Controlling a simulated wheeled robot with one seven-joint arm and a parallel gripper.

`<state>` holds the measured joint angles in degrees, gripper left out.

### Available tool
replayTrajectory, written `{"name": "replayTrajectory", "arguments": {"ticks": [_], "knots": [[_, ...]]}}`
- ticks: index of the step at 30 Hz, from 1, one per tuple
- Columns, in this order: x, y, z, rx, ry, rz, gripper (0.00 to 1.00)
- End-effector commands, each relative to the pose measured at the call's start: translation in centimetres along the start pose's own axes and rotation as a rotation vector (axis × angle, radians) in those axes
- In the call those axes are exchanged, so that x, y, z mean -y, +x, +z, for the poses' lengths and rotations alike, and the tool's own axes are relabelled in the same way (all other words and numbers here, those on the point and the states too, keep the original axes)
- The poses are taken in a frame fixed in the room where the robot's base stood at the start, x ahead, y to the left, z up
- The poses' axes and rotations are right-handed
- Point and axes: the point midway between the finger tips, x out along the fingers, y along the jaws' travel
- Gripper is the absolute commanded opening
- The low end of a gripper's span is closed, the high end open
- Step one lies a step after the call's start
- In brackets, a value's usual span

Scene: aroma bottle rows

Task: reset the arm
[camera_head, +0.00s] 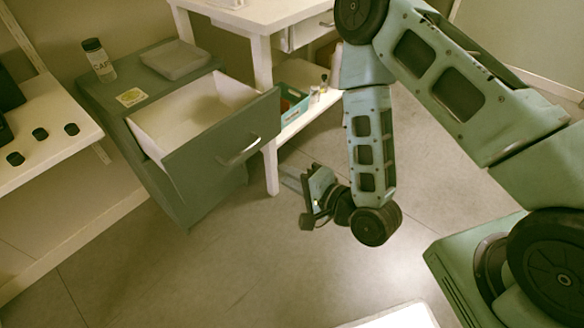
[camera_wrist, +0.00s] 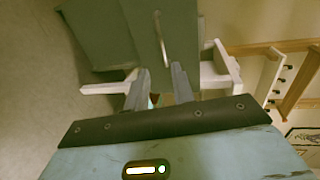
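My gripper (camera_head: 291,178) hangs low over the floor, in front of and to the right of the open drawer (camera_head: 222,150) in the head view. In the wrist view my gripper (camera_wrist: 160,74) shows its two fingers apart with an empty gap between them. The arm is bent, with its forearm hanging down. The drawer is pulled out of a grey-green cabinet (camera_head: 112,103), and its visible inside looks empty. In the wrist view the drawer front with its handle (camera_wrist: 162,38) lies beyond the fingertips; I see no contact.
A dark-capped bottle (camera_head: 98,60) and a grey tray (camera_head: 175,59) stand on the cabinet. A white table (camera_head: 262,62) beside it holds a teal box (camera_head: 292,104) on its lower shelf. A pale shelf (camera_head: 52,112) with dark round spots is at left.

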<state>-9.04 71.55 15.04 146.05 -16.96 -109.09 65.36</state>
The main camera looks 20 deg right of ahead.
Motion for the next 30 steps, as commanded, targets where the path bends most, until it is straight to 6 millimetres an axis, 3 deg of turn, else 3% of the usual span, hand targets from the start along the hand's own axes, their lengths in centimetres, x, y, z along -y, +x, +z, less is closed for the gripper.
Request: {"name": "replayTrajectory", "arguments": {"ticks": [22,30], "knots": [[0.1,-0.3,0.1,0.008,-0.016,0.009,0.25],[2.1,2.0,2.1,0.149,-0.314,0.187,0.25]]}}
